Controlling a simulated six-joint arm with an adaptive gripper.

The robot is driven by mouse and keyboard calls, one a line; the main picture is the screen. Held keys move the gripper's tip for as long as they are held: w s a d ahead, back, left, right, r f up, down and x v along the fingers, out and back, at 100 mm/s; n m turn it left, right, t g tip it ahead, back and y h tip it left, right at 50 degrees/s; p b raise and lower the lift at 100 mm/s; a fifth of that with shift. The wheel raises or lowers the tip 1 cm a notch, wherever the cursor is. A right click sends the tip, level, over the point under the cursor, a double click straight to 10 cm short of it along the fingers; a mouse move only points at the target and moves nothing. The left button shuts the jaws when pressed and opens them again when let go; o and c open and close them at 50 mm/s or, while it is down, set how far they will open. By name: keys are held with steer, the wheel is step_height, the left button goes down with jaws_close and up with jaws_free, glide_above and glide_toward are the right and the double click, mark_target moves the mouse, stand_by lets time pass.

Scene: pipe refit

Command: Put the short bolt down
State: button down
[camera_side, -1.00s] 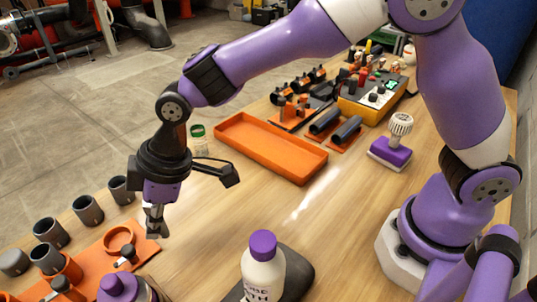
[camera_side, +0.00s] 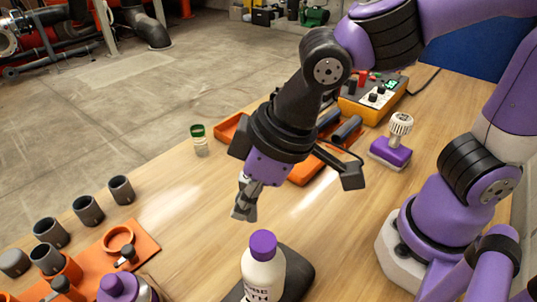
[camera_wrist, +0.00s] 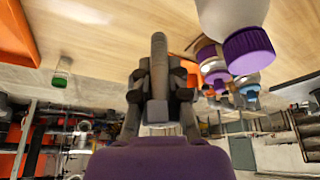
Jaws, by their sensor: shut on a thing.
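My gripper (camera_side: 244,207) hangs over the open wooden table, a little behind and left of the purple-capped bottle in the side view. In the wrist view, my gripper (camera_wrist: 160,85) is shut on the short bolt (camera_wrist: 159,50), a grey rod with a rounded end that sticks out past the fingers. Its lower part is hidden between the fingers. In the side view the bolt is hard to tell from the fingers. The orange tray (camera_side: 304,174) lies partly hidden behind my wrist, and I cannot see its inside.
A white bottle with a purple cap (camera_side: 263,246) stands on a dark pad (camera_side: 299,272) close in front. Grey pipe sleeves (camera_side: 88,210) and an orange fixture plate (camera_side: 140,252) are at left. A green-capped jar (camera_side: 200,141) stands near the far edge.

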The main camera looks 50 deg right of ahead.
steer(key=w+d+f, duration=0.2)
steer(key=w, duration=0.1)
steer(key=w+d+f, duration=0.2)
steer(key=d, duration=0.1)
steer(key=w+d+f, duration=0.3)
steer(key=shift+w+d+f, duration=0.1)
steer(key=shift+w, duration=0.2)
steer(key=shift+f, duration=1.95)
steer(key=shift+f, duration=0.15)
steer(key=c, duration=0.9)
jaws_free()
steer(key=v, duration=1.2)
steer(key=s+d+r+m, duration=0.1)
steer(key=s+d+m, duration=0.1)
steer(key=s+d+r+m+t+h, duration=0.1)
steer(key=s+d+r+m, duration=0.1)
steer(key=d, duration=0.1)
steer(key=s+d+r+m+h, duration=0.1)
steer(key=s+d+m, duration=0.1)
steer(key=d, duration=0.1)
steer(key=shift+s+r+t, duration=0.15)
steer(key=shift+s+t, duration=0.05)
steer(key=shift+t, duration=0.2)
